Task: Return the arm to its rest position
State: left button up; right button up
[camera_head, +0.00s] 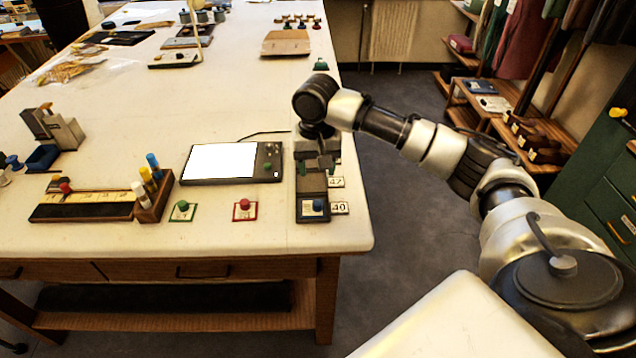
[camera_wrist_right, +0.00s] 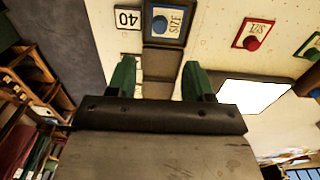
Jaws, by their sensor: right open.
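My right arm reaches in from the lower right and over the right edge of the white table (camera_head: 240,228). Its gripper (camera_head: 318,164) points down above a dark compartmented tray (camera_head: 312,184). In the right wrist view the gripper's two green fingers (camera_wrist_right: 160,82) are apart with nothing between them; the tray (camera_wrist_right: 160,64) shows beyond. A blue-knobbed piece (camera_head: 317,205) sits at the tray's near end, and it also shows in the wrist view (camera_wrist_right: 160,24). The arm hides part of the tray's far end. My left gripper is in neither view.
A white-screened tablet (camera_head: 222,161) lies left of the tray. Red-knobbed (camera_head: 243,204) and green-knobbed (camera_head: 182,206) pieces stand on cards nearby. A wooden holder (camera_head: 153,197) with coloured cylinders is further left. A number 40 card (camera_head: 340,208) lies beside the tray. Floor is clear right of the table.

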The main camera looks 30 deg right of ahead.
jog(key=shift+s+r, duration=0.1)
jog(key=shift+r, duration=0.45)
jog(key=shift+f, duration=0.1)
